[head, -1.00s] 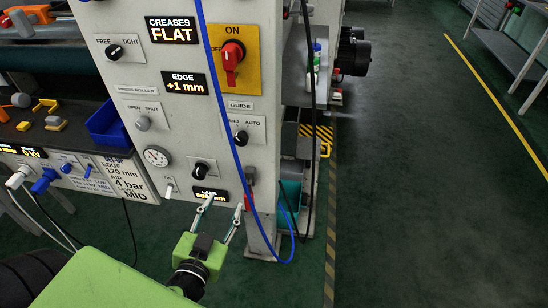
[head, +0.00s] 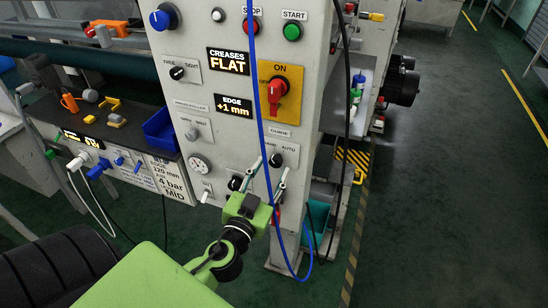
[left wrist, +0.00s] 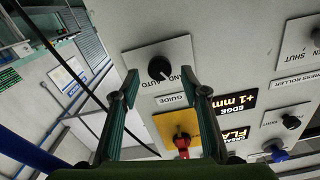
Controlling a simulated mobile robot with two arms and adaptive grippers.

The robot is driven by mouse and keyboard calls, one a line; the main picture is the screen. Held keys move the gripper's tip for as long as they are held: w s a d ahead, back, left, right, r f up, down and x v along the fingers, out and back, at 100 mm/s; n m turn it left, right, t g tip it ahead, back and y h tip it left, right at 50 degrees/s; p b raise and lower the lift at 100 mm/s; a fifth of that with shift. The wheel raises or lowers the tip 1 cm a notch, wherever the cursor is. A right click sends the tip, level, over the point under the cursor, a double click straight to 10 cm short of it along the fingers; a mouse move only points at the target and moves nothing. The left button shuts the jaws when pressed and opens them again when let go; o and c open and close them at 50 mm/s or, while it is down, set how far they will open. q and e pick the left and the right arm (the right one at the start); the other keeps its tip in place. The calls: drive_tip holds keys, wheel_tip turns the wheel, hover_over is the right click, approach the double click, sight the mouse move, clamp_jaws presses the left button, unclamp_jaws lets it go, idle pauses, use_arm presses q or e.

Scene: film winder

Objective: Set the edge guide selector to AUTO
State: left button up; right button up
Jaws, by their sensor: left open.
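The edge guide selector (head: 276,160) is a black knob on a white plate marked GUIDE, with AUTO at the right and a partly hidden HAND label at the left. It also shows in the left wrist view (left wrist: 160,68), upside down, where its white mark appears to point to the HAND side. My left gripper (head: 273,168) is open and empty in front of the panel, just below the knob in the head view. In the left wrist view its two fingers (left wrist: 160,80) frame the knob from either side, with no clear contact. My right gripper is not in view.
A blue cable (head: 258,110) hangs down the panel beside the selector, and a black cable (head: 346,110) hangs further right. A red switch on a yellow plate (head: 289,106) is above. A dial gauge (head: 199,166) and other knobs are at the left. Floor at the right is clear.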

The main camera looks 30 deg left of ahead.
sight(277, 160)
use_arm(q)
drive_tip(key=shift+p+x, duration=0.3)
drive_tip(key=shift+x, duration=1.15)
drive_tip(key=shift+c, duration=0.3)
drive_tip(key=c, duration=1)
drive_tip(key=shift+c, duration=0.2)
drive_tip(key=shift+m, duration=0.3)
drive_tip(key=m, duration=0.5)
drive_tip(key=shift+d+m+b, duration=0.1)
drive_tip(key=shift+m+b, duration=0.2)
drive_tip(key=shift+b, duration=0.05)
drive_tip(key=m, duration=0.5)
drive_tip(key=shift+m, duration=0.3)
